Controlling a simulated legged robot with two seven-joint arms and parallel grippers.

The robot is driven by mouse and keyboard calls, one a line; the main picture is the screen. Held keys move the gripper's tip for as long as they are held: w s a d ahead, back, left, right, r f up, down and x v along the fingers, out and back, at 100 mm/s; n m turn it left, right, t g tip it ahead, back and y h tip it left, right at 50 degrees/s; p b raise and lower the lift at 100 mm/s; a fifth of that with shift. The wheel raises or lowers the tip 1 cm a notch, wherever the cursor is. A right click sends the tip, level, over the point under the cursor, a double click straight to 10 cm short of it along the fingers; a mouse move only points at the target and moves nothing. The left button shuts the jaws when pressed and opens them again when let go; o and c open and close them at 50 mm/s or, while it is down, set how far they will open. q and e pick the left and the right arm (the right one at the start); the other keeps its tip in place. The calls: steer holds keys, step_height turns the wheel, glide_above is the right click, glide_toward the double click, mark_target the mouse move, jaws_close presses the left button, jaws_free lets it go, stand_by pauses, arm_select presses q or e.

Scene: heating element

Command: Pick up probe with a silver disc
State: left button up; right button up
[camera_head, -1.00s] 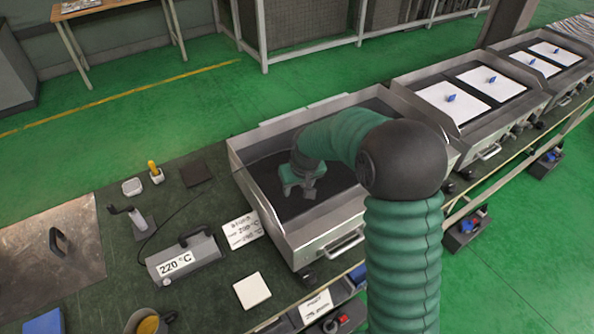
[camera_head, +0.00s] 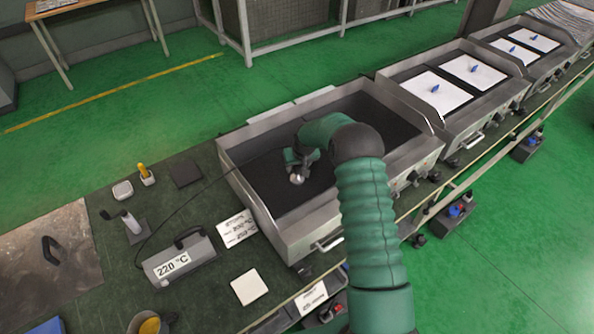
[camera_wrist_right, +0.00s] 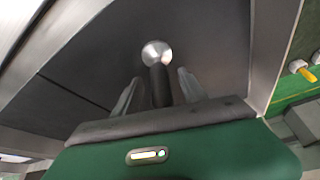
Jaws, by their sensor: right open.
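The probe shows its round silver disc (camera_head: 297,179) in the head view, just below my right gripper (camera_head: 301,161) over the dark plate of the nearest griddle (camera_head: 262,178). In the right wrist view the silver disc (camera_wrist_right: 157,51) sits at the end of a dark handle (camera_wrist_right: 160,86). The handle appears between the two grey fingers of my right gripper (camera_wrist_right: 158,80), which stand apart with gaps on both sides. I cannot tell whether the disc touches the plate. My left gripper is not in view.
A meter marked 220 °C (camera_head: 179,258) stands left of the griddle, with a thin cable running toward it. A stand (camera_head: 132,224), a yellow-handled tool (camera_head: 145,174) and a white tile (camera_head: 249,286) are nearby. The griddle's raised metal walls surround the plate.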

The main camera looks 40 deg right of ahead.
mark_target(297, 170)
steer(key=x, duration=0.2)
steer(key=shift+s+a+f, duration=0.1)
steer(key=shift+f, duration=0.35)
steer(key=shift+w+f, duration=0.25)
steer(key=shift+f, duration=0.2)
steer(key=shift+r, duration=0.1)
jaws_close()
